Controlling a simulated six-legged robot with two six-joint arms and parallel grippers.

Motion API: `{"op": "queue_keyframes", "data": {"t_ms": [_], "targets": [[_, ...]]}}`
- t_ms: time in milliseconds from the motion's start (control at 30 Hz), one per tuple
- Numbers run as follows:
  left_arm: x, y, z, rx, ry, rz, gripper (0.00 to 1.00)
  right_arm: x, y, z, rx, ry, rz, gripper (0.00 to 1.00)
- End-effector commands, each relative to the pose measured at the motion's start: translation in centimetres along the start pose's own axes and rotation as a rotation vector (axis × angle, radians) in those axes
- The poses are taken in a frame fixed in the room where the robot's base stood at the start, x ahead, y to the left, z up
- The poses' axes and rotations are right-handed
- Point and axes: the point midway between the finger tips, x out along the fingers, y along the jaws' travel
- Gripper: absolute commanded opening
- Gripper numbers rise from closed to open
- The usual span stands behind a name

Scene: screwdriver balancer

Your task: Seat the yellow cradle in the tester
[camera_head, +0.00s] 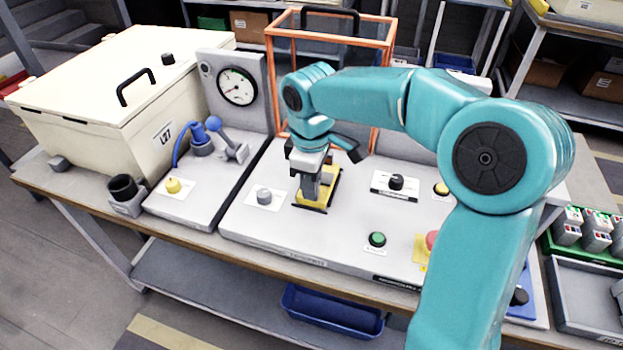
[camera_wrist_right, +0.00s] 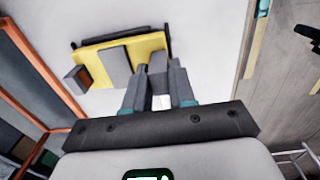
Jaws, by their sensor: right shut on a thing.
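The yellow cradle (camera_head: 331,190), with dark edge strips and grey blocks, is on or just above the light grey panel of the tester (camera_head: 345,235), in front of the orange-framed guard. My right gripper (camera_head: 309,184) points down at it and is shut on it. In the right wrist view the yellow cradle (camera_wrist_right: 145,46) lies beyond the fingers of my right gripper (camera_wrist_right: 158,68), which meet its grey part. The fingers hide part of the cradle, and I cannot tell whether it sits fully flat. My left gripper is out of view.
The orange guard frame (camera_head: 270,75) stands close behind. A pressure gauge (camera_head: 237,86) and a cream lidded box (camera_head: 120,85) stand at left. A grey knob (camera_head: 264,195), a black knob (camera_head: 396,182) and a green button (camera_head: 377,239) surround the cradle.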

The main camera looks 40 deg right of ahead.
Motion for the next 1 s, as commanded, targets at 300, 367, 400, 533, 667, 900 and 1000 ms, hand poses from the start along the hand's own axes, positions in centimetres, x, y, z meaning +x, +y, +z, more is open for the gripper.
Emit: {"op": "queue_keyframes", "data": {"t_ms": [300, 367, 400, 533, 667, 900, 1000], "targets": [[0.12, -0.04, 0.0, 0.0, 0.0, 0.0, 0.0, 0.23, 0.03, -0.01, 0.0, 0.001, 0.001, 0.0], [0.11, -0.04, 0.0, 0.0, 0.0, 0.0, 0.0, 0.21, 0.03, -0.01, 0.001, 0.001, 0.001, 0.0], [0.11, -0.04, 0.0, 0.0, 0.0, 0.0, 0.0, 0.19, 0.04, -0.01, 0.001, 0.002, 0.002, 0.0], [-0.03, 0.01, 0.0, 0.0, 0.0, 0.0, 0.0, 0.15, 0.06, -0.01, 0.001, 0.002, 0.003, 0.0], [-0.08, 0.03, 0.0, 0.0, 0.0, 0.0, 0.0, 0.22, 0.09, -0.03, 0.001, 0.004, 0.004, 0.0], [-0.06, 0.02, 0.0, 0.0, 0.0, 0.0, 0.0, 0.27, 0.05, -0.03, 0.001, 0.003, 0.003, 0.54], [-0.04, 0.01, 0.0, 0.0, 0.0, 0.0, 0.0, 0.32, 0.03, -0.02, 0.0, 0.002, 0.002, 0.54]]}}
